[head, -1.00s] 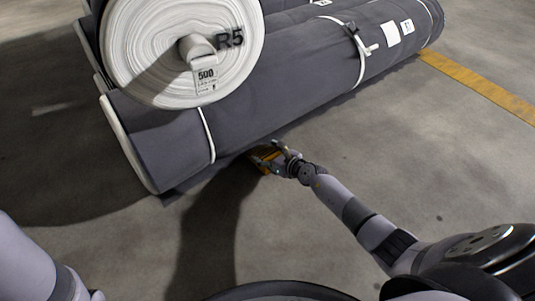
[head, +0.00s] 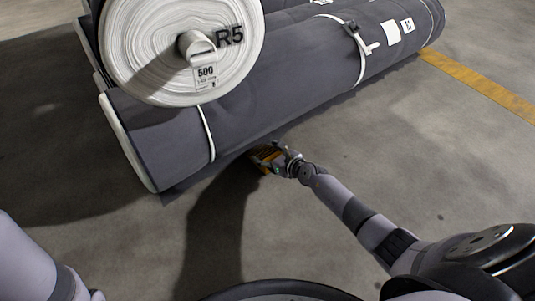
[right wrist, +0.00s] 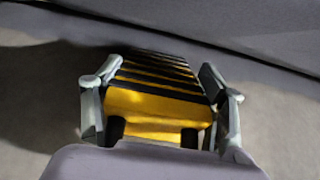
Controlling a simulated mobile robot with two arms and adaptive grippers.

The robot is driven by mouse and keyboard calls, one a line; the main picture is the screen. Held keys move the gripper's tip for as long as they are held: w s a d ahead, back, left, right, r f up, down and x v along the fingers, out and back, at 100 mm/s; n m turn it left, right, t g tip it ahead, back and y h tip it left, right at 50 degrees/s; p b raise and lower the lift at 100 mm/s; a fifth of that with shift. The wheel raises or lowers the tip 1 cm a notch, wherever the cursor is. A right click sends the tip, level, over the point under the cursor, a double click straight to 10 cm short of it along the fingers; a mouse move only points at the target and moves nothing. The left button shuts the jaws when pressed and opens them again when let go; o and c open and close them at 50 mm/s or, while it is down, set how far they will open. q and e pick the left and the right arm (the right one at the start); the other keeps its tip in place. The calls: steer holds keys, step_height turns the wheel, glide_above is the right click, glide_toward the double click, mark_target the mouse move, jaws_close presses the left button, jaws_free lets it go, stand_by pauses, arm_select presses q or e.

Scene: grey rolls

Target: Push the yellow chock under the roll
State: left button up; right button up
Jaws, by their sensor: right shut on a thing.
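The yellow chock (head: 264,155), with black stripes, lies on the floor at the front lower edge of the grey roll (head: 260,105). In the right wrist view the chock (right wrist: 155,102) sits between the two fingers of my right gripper (right wrist: 160,100), its striped face sloping down toward the roll (right wrist: 220,30). My right gripper (head: 277,157) is shut on the chock in the head view. Whether the chock's far tip touches the roll, I cannot tell. My left gripper is out of view; only part of my left arm shows at the lower left.
Another roll with a white end marked R5 (head: 180,50) lies on top of the front roll. Straps and white labels (head: 391,33) are on the front roll. A yellow floor line (head: 480,85) runs at the right. The concrete floor in front is clear.

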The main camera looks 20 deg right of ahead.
mark_target(261, 151)
steer(key=shift+w, duration=0.1)
steer(key=shift+w+a, duration=0.25)
steer(key=shift+w, duration=0.7)
steer(key=shift+w+a, duration=0.2)
steer(key=shift+w, duration=0.4)
steer(key=o, duration=1.7)
steer(key=shift+f, duration=0.15)
steer(key=shift+s, duration=0.1)
steer(key=shift+s, duration=0.2)
steer(key=v, duration=1.1)
steer(key=shift+s+d+r, duration=0.15)
steer(key=shift+s+r, duration=0.05)
steer(key=shift+r, duration=0.05)
